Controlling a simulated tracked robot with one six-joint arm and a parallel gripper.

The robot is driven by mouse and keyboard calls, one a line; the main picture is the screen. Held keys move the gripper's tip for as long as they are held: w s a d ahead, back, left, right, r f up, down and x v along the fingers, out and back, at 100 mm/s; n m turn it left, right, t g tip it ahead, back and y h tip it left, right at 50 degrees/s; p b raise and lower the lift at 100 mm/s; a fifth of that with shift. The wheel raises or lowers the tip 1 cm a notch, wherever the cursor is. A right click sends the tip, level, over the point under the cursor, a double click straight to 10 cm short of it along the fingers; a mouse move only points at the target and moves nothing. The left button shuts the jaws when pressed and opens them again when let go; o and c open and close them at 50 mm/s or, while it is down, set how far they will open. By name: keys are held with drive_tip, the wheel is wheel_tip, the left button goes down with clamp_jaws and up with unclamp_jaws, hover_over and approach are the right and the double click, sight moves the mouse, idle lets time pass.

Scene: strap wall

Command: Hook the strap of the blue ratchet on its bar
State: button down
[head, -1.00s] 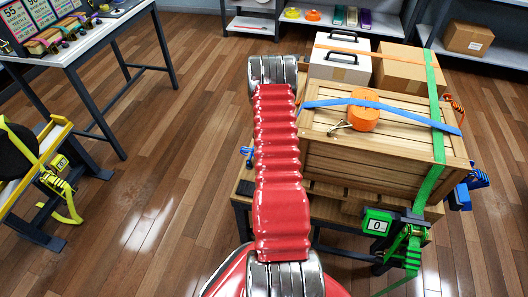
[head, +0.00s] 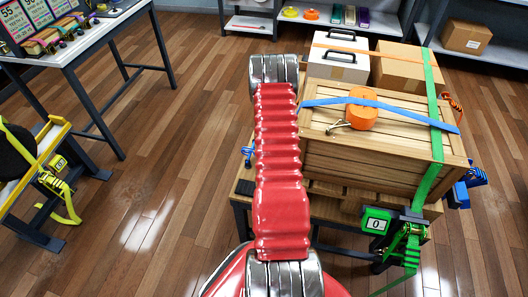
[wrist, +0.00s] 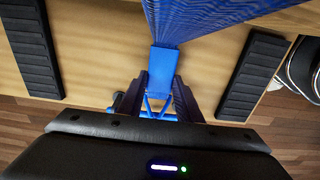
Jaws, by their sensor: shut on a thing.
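The blue strap (head: 330,101) lies across the top of the wooden crate, running under an orange round thing. The blue ratchet (head: 460,192) is at the right side of the load. In the wrist view the strap (wrist: 200,15) comes down from the top to a blue end sleeve (wrist: 162,68) with a blue wire hook (wrist: 155,107) below it. My gripper (wrist: 158,88) is shut on this strap end, one dark finger on each side. A small blue part (head: 248,153) shows left of my arm at the table edge. My gripper is hidden in the head view.
The wooden crate (head: 365,165) stands on the table with a white case (head: 338,60) and a carton (head: 400,68) behind. A green strap (head: 432,85) crosses it to a green ratchet (head: 405,240).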

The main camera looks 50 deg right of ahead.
drive_tip(key=shift+s+d, duration=0.1)
drive_tip(key=shift+s, duration=0.15)
drive_tip(key=shift+s+d+f, duration=0.1)
drive_tip(key=shift+s+d, duration=0.2)
drive_tip(key=shift+s, duration=0.35)
drive_tip(key=shift+s+d+f, duration=0.1)
drive_tip(key=shift+s, duration=0.15)
idle(0.6)
drive_tip(key=c, duration=1.2)
unclamp_jaws()
